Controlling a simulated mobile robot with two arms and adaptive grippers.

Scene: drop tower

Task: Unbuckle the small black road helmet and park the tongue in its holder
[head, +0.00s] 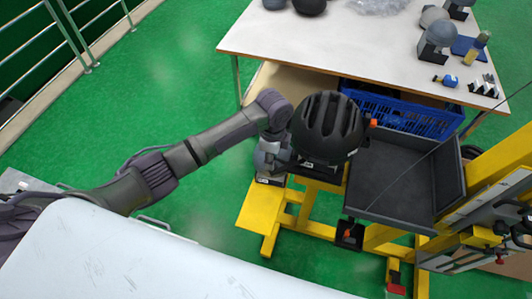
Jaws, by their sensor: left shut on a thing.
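The small black road helmet (327,127), domed with long vents, sits upright above a yellow stand (261,206). A small orange-red part (373,123) shows at its right side. My left gripper (268,163) points down at the helmet's lower left side. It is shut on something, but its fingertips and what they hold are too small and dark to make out. The strap, buckle and tongue cannot be made out from above. I cannot pick out the tongue holder with certainty. My right gripper is not in view.
A dark grey tray (400,205) lies right of the helmet, beside yellow frame beams. A blue crate (405,112) stands behind it. The white table (330,45) at the back bears headforms, a bottle (477,47) and a clear bag. Green floor left of the stand is clear.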

